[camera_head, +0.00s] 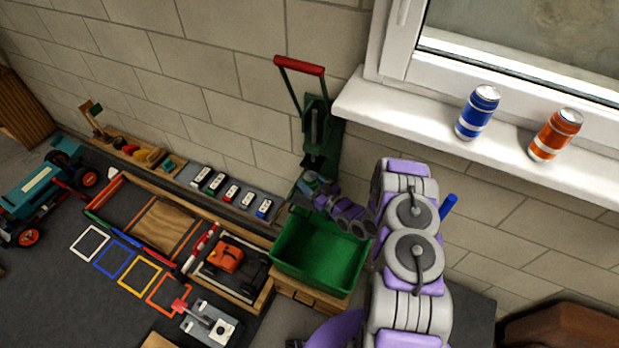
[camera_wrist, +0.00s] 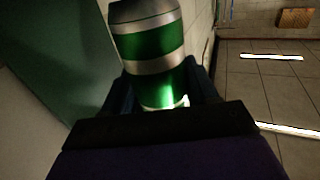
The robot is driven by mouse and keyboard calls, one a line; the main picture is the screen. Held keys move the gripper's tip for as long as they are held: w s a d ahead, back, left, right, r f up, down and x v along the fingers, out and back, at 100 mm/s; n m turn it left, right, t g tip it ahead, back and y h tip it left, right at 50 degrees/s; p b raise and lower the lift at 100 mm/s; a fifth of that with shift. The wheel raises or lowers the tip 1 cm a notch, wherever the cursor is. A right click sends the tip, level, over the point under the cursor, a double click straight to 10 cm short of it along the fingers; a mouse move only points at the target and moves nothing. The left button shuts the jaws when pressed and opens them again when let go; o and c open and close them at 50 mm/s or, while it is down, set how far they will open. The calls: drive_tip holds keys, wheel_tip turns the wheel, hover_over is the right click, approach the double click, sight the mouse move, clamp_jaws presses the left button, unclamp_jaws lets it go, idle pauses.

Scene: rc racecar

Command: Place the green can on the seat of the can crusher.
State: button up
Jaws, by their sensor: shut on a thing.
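The green can (camera_wrist: 150,45), with silver bands, is between my gripper's fingers (camera_wrist: 162,82) in the wrist view. My gripper is shut on it. In the head view my gripper (camera_head: 318,194) is at the foot of the can crusher, with the can's small greenish end (camera_head: 309,180) just showing. The can crusher (camera_head: 320,135) is a green upright frame on the wall with a raised red handle (camera_head: 299,65). Its seat is largely hidden behind my gripper and the can; I cannot tell whether the can touches it.
A green bin (camera_head: 322,255) on a wooden box stands just below my gripper. A blue can (camera_head: 478,113) and an orange can (camera_head: 556,135) stand on the white windowsill (camera_head: 400,112). Toy cars (camera_head: 231,193) line a shelf to the left.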

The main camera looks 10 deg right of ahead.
drive_tip(key=w+f, duration=0.2)
drive_tip(key=w+d+f+b, duration=0.1)
drive_tip(key=w+f, duration=0.1)
drive_tip(key=w, duration=0.1)
drive_tip(key=shift+d, duration=0.15)
drive_tip(key=shift+w+d+f, duration=0.1)
drive_tip(key=shift+w+d, duration=0.1)
drive_tip(key=shift+d, duration=0.2)
drive_tip(key=o, duration=1)
drive_tip(key=shift+a, duration=0.3)
drive_tip(key=shift+s, duration=0.1)
